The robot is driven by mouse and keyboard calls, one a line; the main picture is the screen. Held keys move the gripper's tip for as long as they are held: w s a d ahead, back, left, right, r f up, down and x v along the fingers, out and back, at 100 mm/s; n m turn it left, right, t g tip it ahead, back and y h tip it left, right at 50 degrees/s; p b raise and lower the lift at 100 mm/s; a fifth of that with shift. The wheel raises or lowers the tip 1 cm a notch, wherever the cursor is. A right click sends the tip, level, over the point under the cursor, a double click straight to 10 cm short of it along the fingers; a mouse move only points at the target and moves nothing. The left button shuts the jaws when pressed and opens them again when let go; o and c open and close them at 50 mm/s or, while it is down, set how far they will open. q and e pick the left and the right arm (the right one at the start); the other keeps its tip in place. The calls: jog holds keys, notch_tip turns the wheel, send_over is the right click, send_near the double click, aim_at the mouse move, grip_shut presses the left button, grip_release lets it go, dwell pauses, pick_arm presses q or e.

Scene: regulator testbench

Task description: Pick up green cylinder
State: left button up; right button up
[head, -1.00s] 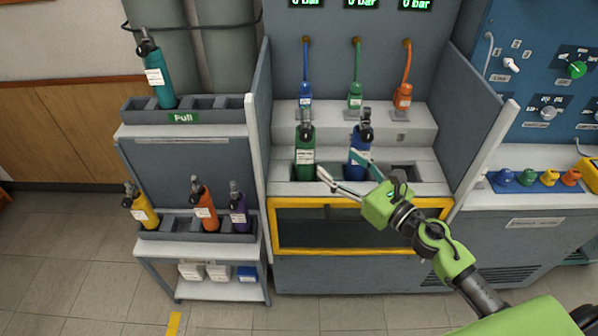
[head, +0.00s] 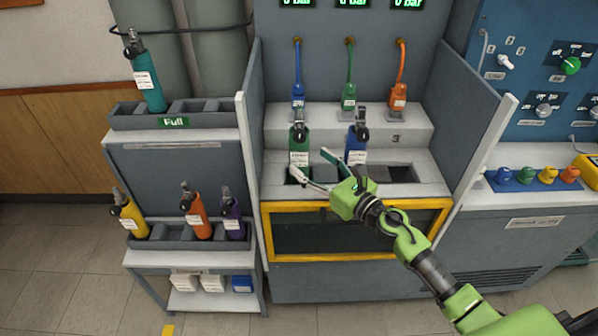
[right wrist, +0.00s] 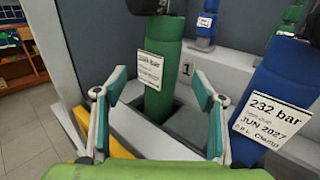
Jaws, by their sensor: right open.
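The green cylinder (head: 299,143) stands upright in the left slot of the testbench tray, with a black valve on top and a white label. It also shows in the right wrist view (right wrist: 163,65), beyond and between the two fingers. My right gripper (head: 308,167) is open and empty, with its fingers pointing at the cylinder's lower part. In the right wrist view the open fingers (right wrist: 158,88) are spread to either side of it, and I cannot tell that they touch it. My left gripper is not in view.
A blue cylinder (head: 356,145) stands in the slot to the right, close to my right gripper. A yellow-framed window (head: 350,206) lies below. Grey side walls (head: 478,155) bound the bench. A rack (head: 165,150) at left holds teal, yellow, orange and purple cylinders.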

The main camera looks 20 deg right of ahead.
jog(key=shift+r+p+x, duration=0.2)
jog(key=shift+p+x, duration=0.1)
jog(key=shift+x, duration=2.75)
jog(key=shift+a, duration=0.1)
jog(key=shift+c, duration=0.4)
jog(key=c, duration=1.3)
jog(key=shift+r, duration=0.3)
jog(key=shift+c, duration=0.4)
jog(key=shift+r, duration=0.1)
notch_tip(320, 180, up, 18)
jog(key=p, duration=1.4)
send_over(297, 108)
